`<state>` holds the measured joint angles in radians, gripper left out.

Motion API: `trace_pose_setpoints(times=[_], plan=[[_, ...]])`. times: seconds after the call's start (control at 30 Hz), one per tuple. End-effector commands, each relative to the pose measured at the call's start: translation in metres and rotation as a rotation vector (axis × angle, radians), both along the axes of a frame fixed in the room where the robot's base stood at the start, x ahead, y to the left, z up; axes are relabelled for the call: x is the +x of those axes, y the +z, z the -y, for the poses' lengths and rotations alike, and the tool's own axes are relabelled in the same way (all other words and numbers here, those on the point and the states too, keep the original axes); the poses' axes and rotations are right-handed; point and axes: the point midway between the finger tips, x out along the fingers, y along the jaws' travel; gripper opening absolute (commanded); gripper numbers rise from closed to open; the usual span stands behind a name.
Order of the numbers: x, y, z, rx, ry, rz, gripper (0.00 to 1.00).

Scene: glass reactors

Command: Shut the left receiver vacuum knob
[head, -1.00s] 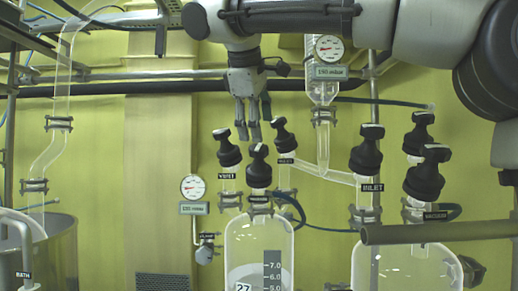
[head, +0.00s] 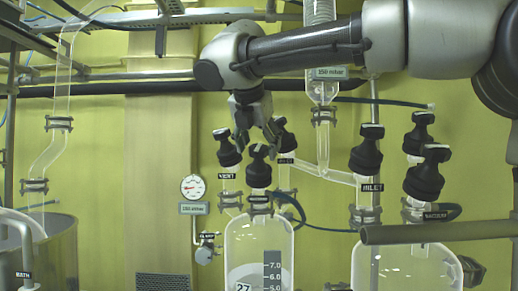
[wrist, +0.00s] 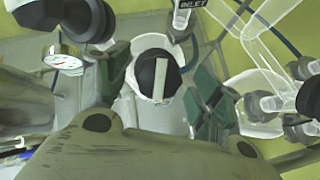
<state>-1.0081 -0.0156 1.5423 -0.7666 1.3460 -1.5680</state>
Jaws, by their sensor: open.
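The left receiver's vacuum knob (head: 258,172) is the black front-middle knob above the left glass vessel; its small label is too blurred to read. In the wrist view this black knob (wrist: 146,75), with a pale bar across its top, shows between my fingers. My gripper (head: 257,138) is open, fingers pointing down, just above the knob. In the wrist view the green finger pads of my gripper (wrist: 163,88) stand on either side of the knob, apart from each other.
The vent knob (head: 229,150) stands close on the left and the inlet knob (head: 284,140) close behind on the right, partly covered by my fingers. The left receiver (head: 243,240) is below. A pressure gauge (head: 193,187) hangs left. The right receiver's inlet knob (head: 366,152) stands further right.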

Motion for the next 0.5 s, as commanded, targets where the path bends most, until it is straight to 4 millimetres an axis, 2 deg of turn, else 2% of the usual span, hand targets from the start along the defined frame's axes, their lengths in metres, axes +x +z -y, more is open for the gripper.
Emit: trace_pose_setpoints(times=[0.13, 0.4, 0.5], plan=[[0.0087, -0.0088, 0.0021, -0.001, -0.001, 0.0, 0.66], [0.0101, -0.0102, 0.002, 0.001, -0.001, 0.0, 0.66], [0.0101, -0.01, 0.0021, 0.001, -0.001, 0.0, 0.49]])
